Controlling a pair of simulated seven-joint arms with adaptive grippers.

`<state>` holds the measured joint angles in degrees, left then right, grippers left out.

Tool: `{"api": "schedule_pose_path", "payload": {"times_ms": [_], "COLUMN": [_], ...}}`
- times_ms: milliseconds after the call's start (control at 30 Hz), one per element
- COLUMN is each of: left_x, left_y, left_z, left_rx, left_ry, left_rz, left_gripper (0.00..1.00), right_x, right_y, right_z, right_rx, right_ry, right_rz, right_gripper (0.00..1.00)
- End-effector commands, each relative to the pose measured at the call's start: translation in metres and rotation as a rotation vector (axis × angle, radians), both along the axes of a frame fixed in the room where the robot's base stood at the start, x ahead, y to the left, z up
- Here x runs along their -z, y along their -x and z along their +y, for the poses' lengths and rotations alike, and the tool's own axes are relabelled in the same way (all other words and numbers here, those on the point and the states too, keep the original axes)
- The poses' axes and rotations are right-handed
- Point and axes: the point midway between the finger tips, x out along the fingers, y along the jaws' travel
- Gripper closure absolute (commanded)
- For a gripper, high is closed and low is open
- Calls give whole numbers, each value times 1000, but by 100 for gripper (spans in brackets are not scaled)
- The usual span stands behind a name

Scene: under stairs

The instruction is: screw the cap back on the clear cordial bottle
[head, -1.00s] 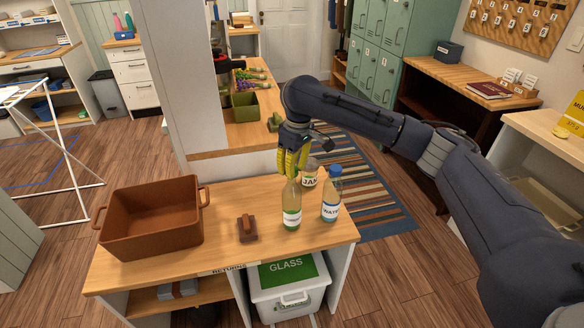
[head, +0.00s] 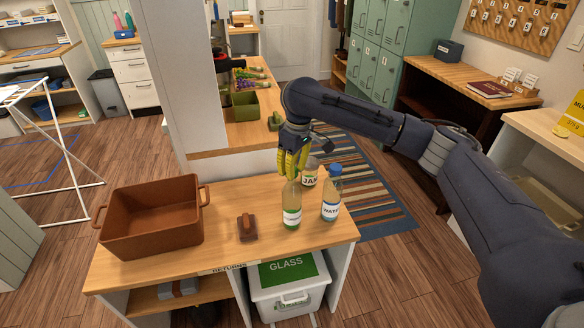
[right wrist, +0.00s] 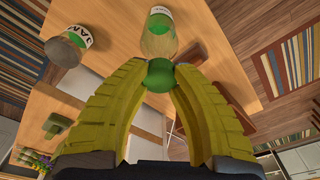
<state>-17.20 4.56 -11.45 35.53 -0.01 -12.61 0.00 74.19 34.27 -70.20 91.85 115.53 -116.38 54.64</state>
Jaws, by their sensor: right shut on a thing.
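The clear cordial bottle (head: 292,205), with pale contents and a green and white label, stands upright on the wooden counter (head: 262,190). My right gripper (head: 291,175) is directly above its neck, fingers pointing down. In the right wrist view the yellow fingers (right wrist: 158,72) are shut on a green cap (right wrist: 158,77). The cap lines up with the mouth of the bottle, which shows just beyond it (right wrist: 157,40). The fingers and cap hide the rim, so I cannot tell how far the cap sits on it. My left gripper is not in view.
A water bottle with a blue cap (head: 331,195) and a jam jar (head: 310,173) stand close to the right of the cordial bottle. A brown block with a handle (head: 247,228) and a brown crate (head: 150,238) are to the left. A glass bin (head: 288,296) is below.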

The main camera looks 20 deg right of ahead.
Motion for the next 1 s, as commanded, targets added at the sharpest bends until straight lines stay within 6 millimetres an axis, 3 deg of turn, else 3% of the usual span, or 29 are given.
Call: {"api": "schedule_pose_path", "payload": {"times_ms": [900, 933, 1000], "left_x": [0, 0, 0], "left_y": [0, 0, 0], "left_z": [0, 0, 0], "left_rx": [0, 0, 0], "left_ry": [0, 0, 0], "left_rz": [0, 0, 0], "left_gripper": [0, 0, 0], "right_x": [14, 14, 14], "right_y": [0, 0, 0], "right_z": [0, 0, 0], "right_rx": [-1, -1, -1], "right_ry": [0, 0, 0], "right_rz": [0, 0, 0], "right_gripper": [100, 77, 85]}}
